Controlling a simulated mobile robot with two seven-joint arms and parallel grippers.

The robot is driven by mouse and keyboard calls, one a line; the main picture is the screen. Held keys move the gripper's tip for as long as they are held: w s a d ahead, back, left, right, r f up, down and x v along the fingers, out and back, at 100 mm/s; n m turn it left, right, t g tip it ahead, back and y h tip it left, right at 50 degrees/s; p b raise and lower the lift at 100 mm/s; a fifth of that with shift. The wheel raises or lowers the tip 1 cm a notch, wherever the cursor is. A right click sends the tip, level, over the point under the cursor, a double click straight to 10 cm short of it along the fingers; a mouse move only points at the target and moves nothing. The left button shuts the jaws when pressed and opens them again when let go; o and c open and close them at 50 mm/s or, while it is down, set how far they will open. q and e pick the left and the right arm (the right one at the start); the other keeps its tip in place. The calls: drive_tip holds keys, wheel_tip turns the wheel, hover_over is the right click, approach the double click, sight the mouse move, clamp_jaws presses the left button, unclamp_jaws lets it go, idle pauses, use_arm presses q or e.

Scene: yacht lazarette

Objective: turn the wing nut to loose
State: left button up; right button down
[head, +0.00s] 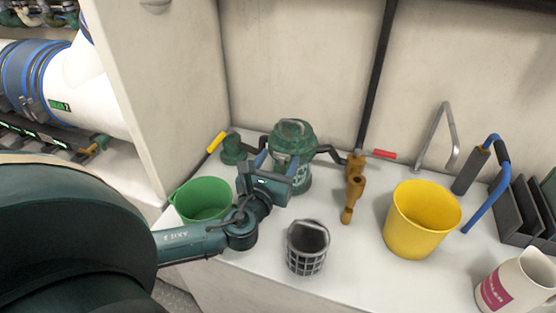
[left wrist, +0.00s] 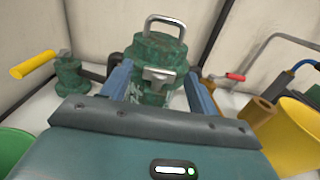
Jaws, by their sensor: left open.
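A green strainer housing (head: 292,140) stands on the white bench against the back wall. It also fills the top middle of the left wrist view (left wrist: 153,52), with a metal bail handle (left wrist: 166,22) on top. A grey wing nut (left wrist: 160,74) shows on its near side, between my fingers in that view. My left gripper (head: 279,168) is open in front of the housing. Its two blue fingers (left wrist: 160,88) point toward the housing, one on each side of the wing nut, with gaps visible. The wing nut is hard to make out in the head view. My right gripper is out of view.
A green bucket (head: 203,200), a grey mesh basket (head: 306,248) and a yellow bucket (head: 420,222) stand nearby. A yellow-handled valve (head: 232,150) is left of the housing. A bronze fitting (head: 354,188) and red-handled lever (head: 385,154) are right of it. A white jug (head: 520,281) stands farther right.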

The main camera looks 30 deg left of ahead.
use_arm(q)
drive_tip(key=shift+w, duration=0.15)
drive_tip(key=shift+c, duration=0.2)
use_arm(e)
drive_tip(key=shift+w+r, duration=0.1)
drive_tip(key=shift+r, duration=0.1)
use_arm(q)
drive_tip(key=c, duration=1)
drive_tip(key=shift+o, duration=0.2)
drive_tip(key=shift+w+d+r+n+y+p, duration=0.1)
drive_tip(key=shift+d+r+n+y+p, duration=0.1)
drive_tip(key=shift+n+y+p, duration=0.65)
drive_tip(key=y, duration=0.1)
drive_tip(key=n+g+y+p, duration=0.1)
drive_tip(key=shift+d+f+n+g+y, duration=0.1)
drive_tip(key=shift+n+g+y, duration=0.15)
drive_tip(key=shift+g+y, duration=0.1)
drive_tip(key=shift+f, duration=0.1)
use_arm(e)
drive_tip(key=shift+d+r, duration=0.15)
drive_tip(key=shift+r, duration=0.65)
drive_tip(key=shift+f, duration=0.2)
use_arm(q)
drive_tip(key=o, duration=1)
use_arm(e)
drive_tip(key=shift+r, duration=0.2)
